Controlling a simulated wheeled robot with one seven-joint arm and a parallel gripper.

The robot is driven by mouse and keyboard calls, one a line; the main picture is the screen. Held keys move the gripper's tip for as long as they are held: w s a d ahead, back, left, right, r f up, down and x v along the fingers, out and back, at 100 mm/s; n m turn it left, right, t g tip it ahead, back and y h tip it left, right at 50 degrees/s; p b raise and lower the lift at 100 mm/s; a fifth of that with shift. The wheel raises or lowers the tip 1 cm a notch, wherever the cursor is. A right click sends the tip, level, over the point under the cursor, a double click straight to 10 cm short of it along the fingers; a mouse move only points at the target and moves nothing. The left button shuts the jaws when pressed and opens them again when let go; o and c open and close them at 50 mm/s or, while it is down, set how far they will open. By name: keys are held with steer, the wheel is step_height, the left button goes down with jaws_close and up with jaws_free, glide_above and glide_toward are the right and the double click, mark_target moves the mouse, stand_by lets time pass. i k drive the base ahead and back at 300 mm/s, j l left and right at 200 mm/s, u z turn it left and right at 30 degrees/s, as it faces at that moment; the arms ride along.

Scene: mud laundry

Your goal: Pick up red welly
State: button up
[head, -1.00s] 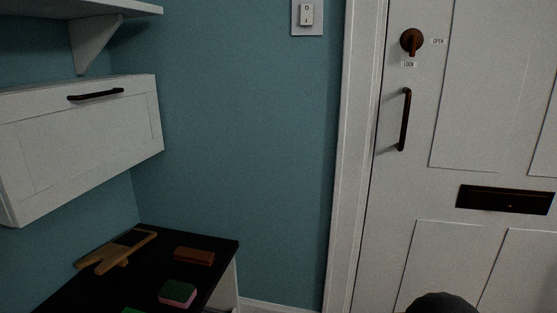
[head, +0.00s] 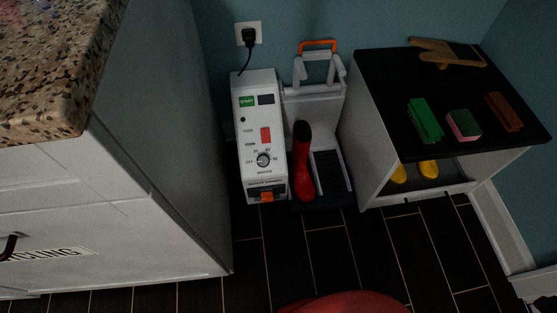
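One red welly (head: 302,166) stands upright in the head view, with a dark opening at the top of its shaft. It is at the left side of a grey boot stand with an orange-topped handle (head: 318,46), just right of a white machine. A rounded red shape (head: 345,303) shows at the bottom edge, nearer to me; it is cut off and I cannot tell what it is. My gripper is not in view.
The white machine (head: 259,120) has buttons and a dial. A black-topped bench (head: 395,85) at right holds brushes and a sponge, with yellow boots (head: 428,169) below. A speckled counter (head: 50,60) and white cabinet fill the left. Dark floor (head: 340,245) lies open in front.

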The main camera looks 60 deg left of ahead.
mark_target(304, 190)
steer(key=u, duration=2.1)
steer(key=i+l+u, duration=0.1)
steer(key=i+l, duration=0.3)
steer(key=i+l+u, duration=0.1)
steer(key=i+l, duration=0.25)
steer(key=l, duration=0.3)
